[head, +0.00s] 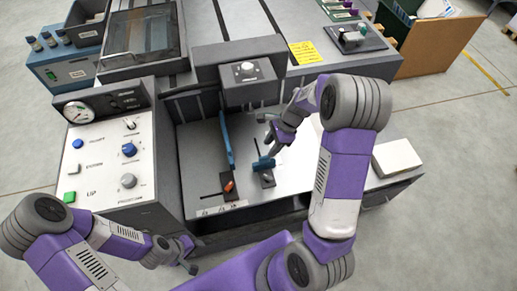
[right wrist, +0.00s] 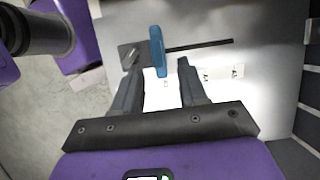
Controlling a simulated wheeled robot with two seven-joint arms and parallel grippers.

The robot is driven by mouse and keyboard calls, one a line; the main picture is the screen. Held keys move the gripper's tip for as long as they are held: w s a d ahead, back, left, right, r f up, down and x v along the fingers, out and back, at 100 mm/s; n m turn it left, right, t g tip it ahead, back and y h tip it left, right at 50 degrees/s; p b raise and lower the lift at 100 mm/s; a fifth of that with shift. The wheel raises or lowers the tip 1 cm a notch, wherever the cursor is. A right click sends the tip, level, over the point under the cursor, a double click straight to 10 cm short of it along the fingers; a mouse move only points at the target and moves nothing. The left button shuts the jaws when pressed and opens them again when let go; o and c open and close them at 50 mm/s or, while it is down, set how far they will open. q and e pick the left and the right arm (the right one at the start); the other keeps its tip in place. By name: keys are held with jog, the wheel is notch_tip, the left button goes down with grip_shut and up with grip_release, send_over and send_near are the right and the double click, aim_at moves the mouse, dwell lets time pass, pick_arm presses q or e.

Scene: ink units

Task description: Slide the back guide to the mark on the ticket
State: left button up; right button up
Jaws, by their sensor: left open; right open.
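A small blue guide (head: 263,163) stands on a dark base over a thin dark slot on the machine's pale bed (head: 203,150). A longer blue guide (head: 226,140) with an orange knob (head: 229,186) stands to its left; I cannot tell for certain which is the back guide. My right gripper (head: 271,142) is open at the small guide. In the right wrist view the small blue guide (right wrist: 156,48) shows just beyond and between the open fingertips (right wrist: 157,75); contact is not clear. The yellow ticket (head: 306,52) lies at the back, its writing unreadable. My left gripper (head: 188,256) is open, away from the guides.
A grey press head (head: 247,80) overhangs the bed's back. A control panel (head: 105,150) with knobs and a gauge stands left. A white block (head: 397,158) sits at right. The slot (right wrist: 205,45) runs clear rightward in the right wrist view.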

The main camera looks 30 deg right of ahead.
aim_at(265, 157)
jog(key=b+x, duration=0.1)
jog(key=x, duration=0.1)
jog(key=b+x, duration=0.1)
jog(key=x, duration=0.1)
jog(key=b+x, duration=0.1)
jog(key=x, duration=0.2)
jog(key=shift+s+a, duration=0.1)
jog(key=shift+s, duration=0.2)
grip_shut()
jog(key=shift+w, duration=0.1)
